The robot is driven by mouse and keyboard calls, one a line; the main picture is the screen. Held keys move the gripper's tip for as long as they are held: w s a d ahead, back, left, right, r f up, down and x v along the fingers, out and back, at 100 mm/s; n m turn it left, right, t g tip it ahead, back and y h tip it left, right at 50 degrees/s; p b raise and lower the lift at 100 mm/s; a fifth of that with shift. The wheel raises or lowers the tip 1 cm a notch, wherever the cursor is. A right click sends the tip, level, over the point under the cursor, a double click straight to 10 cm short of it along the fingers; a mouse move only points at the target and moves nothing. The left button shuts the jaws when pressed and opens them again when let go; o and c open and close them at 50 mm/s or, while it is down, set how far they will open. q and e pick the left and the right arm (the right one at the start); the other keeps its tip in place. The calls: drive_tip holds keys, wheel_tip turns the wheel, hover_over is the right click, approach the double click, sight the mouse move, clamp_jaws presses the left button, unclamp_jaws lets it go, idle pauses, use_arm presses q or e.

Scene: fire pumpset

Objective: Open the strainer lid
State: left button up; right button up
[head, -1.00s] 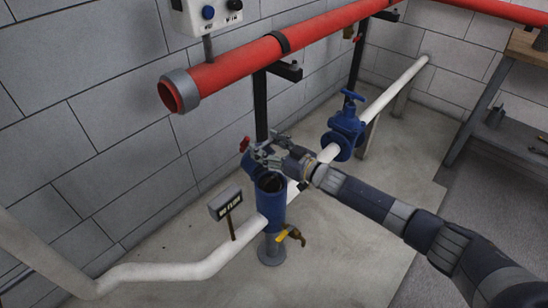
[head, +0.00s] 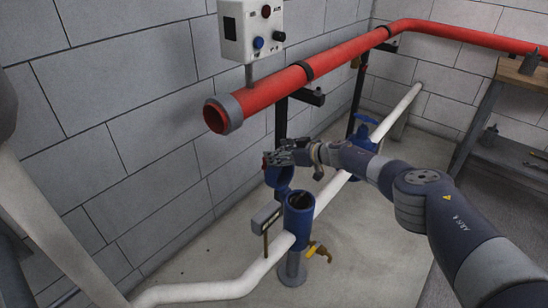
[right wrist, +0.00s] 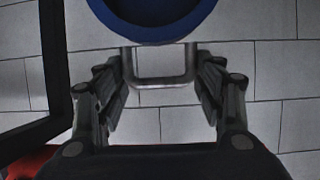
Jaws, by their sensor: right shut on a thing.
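The blue strainer (head: 298,222) stands upright in the white pipe, and its round top is open with a dark inside. Its blue lid (head: 279,178) is tilted up steeply behind and left of the opening. My right gripper (head: 282,158) is at the lid's upper side, shut on the lid's handle. In the right wrist view, the grey U-shaped handle (right wrist: 160,82) lies between my fingers (right wrist: 161,70), and the blue round lid (right wrist: 150,28) shows at the top. A small red part (head: 266,160) shows beside the gripper. My left gripper is not in view.
A thick red pipe (head: 340,58) runs along the wall with a control box (head: 250,30). A small sign (head: 265,216) stands left of the strainer, and a yellow-handled tap (head: 318,251) is at its lower right. A blue valve (head: 362,135) sits farther along the white pipe.

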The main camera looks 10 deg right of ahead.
drive_tip(key=shift+a+f, duration=0.15)
drive_tip(key=shift+a, duration=0.45)
drive_tip(key=shift+w+g, duration=0.1)
drive_tip(key=shift+g, duration=0.3)
drive_tip(key=shift+w+a, duration=0.15)
drive_tip(key=shift+w, duration=0.35)
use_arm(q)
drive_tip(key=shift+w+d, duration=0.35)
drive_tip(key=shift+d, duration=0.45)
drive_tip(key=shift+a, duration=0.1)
